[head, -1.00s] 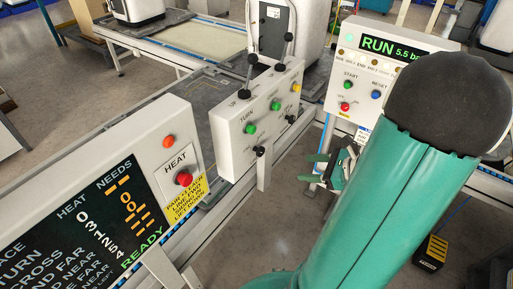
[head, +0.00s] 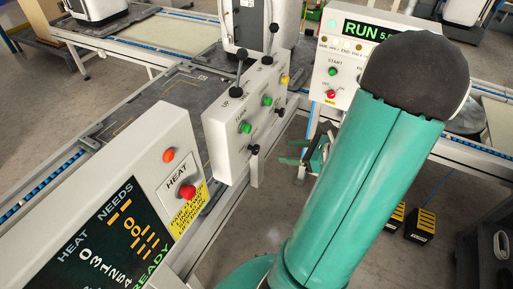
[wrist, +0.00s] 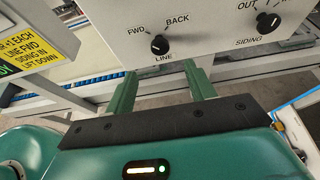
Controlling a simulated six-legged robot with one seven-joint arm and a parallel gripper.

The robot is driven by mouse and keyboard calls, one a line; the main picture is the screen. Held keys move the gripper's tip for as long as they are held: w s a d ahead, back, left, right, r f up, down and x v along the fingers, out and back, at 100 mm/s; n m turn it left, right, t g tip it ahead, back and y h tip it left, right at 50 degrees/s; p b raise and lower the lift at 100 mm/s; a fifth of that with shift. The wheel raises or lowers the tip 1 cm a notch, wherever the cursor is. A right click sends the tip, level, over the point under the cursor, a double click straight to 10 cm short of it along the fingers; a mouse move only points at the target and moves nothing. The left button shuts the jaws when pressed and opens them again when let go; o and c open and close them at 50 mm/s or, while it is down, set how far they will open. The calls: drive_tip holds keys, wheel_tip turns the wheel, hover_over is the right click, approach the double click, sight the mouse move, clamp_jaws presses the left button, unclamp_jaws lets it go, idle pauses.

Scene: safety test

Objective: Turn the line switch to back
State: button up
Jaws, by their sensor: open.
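The line switch is a round black knob (wrist: 159,45) on a pale panel face in the wrist view, with FWD at its upper left, BACK at its upper right and LINE below. Its pointer setting is too small to tell surely. My gripper (wrist: 160,70) is open and empty, its two green fingers apart just below the knob, on either side of it in the picture. I see no contact with the knob. In the head view, my gripper (head: 306,155) is to the right of the control box (head: 225,140), partly hidden by my arm.
A SIDING knob (wrist: 267,22) sits right of the line switch. The box carries green buttons (head: 246,128) and upright black levers (head: 272,40). A HEAT panel with a red button (head: 187,191) stands nearer, and a RUN panel (head: 335,65) beyond. Rails (wrist: 230,75) run below the switch panel.

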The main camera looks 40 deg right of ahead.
sight(258, 149)
drive_tip(key=x, duration=1.1)
drive_tip(key=shift+w+f, duration=0.2)
drive_tip(key=shift+w, duration=0.1)
drive_tip(key=c, duration=0.9)
